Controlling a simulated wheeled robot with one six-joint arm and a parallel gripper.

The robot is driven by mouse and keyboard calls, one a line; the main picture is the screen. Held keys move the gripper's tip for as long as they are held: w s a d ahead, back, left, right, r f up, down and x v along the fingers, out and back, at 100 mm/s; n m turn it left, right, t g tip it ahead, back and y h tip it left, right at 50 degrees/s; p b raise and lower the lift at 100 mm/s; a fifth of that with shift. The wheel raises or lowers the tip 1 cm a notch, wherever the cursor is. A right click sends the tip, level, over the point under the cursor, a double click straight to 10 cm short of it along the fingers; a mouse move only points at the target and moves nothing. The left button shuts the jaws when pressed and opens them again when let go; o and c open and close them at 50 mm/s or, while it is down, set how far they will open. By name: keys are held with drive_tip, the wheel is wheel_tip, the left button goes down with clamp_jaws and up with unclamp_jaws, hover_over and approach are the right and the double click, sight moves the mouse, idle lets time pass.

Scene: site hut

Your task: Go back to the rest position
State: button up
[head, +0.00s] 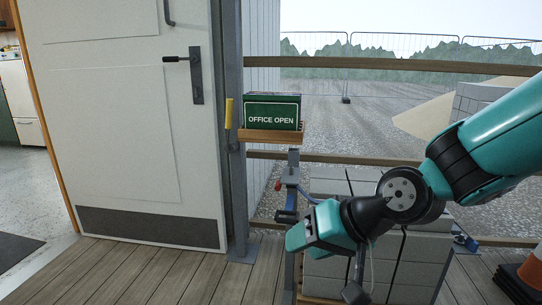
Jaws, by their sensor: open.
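My gripper (318,230), at the end of my teal and dark arm, hangs in front of a stack of grey blocks outside the hut. My arm reaches in from the right edge and bends at a dark joint. My gripper is open, and I see nothing held in it. The fingertips are small and hard to make out at this angle.
A white door (130,110) with a dark lever handle stands at the left. A green "OFFICE OPEN" sign (273,112) rests on a small wooden shelf. Wooden rails (400,66) run behind my arm. Grey blocks (410,262) are close behind it. An orange cone (531,268) stands lower right.

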drive_tip(key=s+d+r+n+g+h, duration=0.2)
drive_tip(key=s+d+n, duration=0.15)
drive_tip(key=s, duration=0.45)
drive_tip(key=s+d+r+n+g+h, duration=0.1)
drive_tip(key=s+d+n+g+h, duration=0.1)
drive_tip(key=s+d, duration=0.45)
wheel_tip(320, 180, up, 34)
drive_tip(key=s+a+p, duration=0.1)
drive_tip(key=s+p, duration=0.1)
drive_tip(key=p, duration=3.2)
drive_tip(key=shift+r+g, duration=0.15)
drive_tip(key=shift+g, duration=0.15)
drive_tip(key=shift+s+a+m, duration=0.1)
drive_tip(key=shift+a+m, duration=0.05)
drive_tip(key=shift+m, duration=0.1)
